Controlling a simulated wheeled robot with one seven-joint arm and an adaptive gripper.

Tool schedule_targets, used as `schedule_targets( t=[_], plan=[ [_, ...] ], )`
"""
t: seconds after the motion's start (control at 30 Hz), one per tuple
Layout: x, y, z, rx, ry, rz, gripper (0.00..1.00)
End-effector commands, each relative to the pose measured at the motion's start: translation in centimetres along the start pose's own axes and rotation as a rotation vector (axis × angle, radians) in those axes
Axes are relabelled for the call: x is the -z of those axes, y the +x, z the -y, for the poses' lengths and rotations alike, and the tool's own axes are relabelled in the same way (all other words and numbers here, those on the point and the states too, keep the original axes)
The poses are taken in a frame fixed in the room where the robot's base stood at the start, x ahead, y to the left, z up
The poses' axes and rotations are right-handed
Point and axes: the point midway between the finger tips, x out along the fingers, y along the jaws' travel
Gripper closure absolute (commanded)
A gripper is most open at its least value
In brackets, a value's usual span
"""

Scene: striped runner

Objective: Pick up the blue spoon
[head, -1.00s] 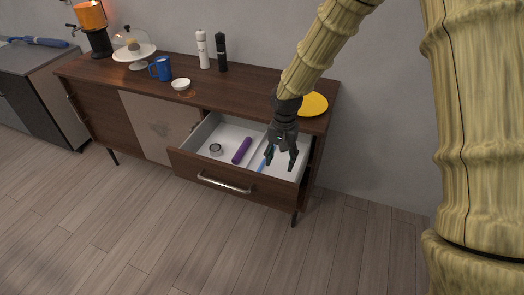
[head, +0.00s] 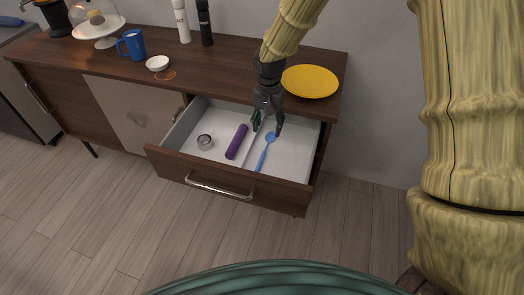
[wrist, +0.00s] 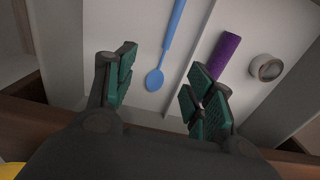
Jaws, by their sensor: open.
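The blue spoon (head: 264,152) lies in the right compartment of the open drawer (head: 228,188), its bowl toward the back. In the wrist view the spoon (wrist: 171,38) lies ahead of my gripper, its bowl between the lines of the two fingers. My gripper (head: 267,128) is open and empty above the back of the drawer, near the spoon's bowl. In the wrist view my gripper (wrist: 160,95) shows both green-padded fingers spread apart, with nothing between them touching the pads.
A purple cylinder (head: 237,141) and a small grey ring-like item (head: 204,142) lie left of the divider. On the cabinet top stand a yellow plate (head: 310,81), a white bowl (head: 158,63), a blue mug (head: 132,44) and two bottles (head: 205,24).

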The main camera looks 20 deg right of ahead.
Motion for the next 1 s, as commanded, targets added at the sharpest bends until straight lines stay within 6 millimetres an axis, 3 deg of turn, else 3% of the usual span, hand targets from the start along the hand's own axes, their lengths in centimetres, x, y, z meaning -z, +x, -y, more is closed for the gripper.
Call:
schedule_targets(
  t=[0.03, 0.27, 0.6, 1.0],
  plan=[
    [0.0, 1.1, 0.0, 0.0, 0.0, 0.0, 0.46],
    [0.0, 2.3, -0.1, 0.0, 0.002, 0.0, 0.46],
    [0.0, 6.3, -0.1, -0.001, 0.001, 0.001, 0.46],
    [-0.1, 8.6, 0.3, -0.002, 0.0, 0.002, 0.46]
  ],
)
